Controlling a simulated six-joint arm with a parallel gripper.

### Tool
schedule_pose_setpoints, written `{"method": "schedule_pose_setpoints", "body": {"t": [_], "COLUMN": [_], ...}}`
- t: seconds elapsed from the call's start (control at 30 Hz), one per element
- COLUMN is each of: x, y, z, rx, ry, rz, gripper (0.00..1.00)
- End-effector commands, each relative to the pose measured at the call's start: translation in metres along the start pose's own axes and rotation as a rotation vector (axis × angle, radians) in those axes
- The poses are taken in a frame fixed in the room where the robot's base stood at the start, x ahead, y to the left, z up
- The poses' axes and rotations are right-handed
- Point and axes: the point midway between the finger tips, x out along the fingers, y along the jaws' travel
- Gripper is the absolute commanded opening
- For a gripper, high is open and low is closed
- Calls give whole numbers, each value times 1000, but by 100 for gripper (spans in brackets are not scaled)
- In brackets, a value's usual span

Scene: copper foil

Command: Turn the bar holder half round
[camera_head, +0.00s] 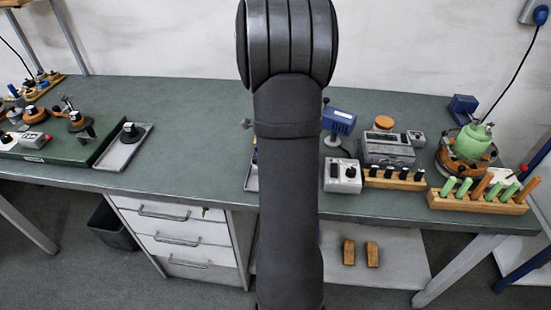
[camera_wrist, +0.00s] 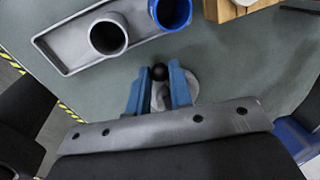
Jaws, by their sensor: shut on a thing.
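In the wrist view my gripper (camera_wrist: 159,78) has its two blue fingers closed on a small upright piece with a black ball on top, which I take to be the bar holder (camera_wrist: 158,73). A pale round base (camera_wrist: 194,88) shows below and to the right of the fingers, on the green bench top. The fingers hide much of the held piece, and I cannot tell whether its base touches the bench. In the head view my own arm covers the gripper and the piece.
In the wrist view a grey tray (camera_wrist: 62,50) with a grey cup (camera_wrist: 108,35) and a blue cup (camera_wrist: 172,12) lies beyond the fingers. A wooden block (camera_wrist: 225,10) is at the upper right.

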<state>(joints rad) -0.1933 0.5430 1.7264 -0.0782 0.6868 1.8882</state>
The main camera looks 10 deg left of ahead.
Motion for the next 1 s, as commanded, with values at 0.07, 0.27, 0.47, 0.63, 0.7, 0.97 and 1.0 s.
{"method": "schedule_pose_setpoints", "body": {"t": [0.07,0.27,0.47,0.63,0.7,0.97,1.0], "x": [0,1,1,2,2,2,1], "y": [-2,-6,-8,-9,-9,-9,-9], "z": [1,1,2,2,2,2,2], "rx": [28,88,125,138,140,141,141], "ry": [6,18,24,27,27,27,27], "rz": [-1,-1,-1,-1,-1,-2,-2], "gripper": [0,0,0,0,0,0,0]}}
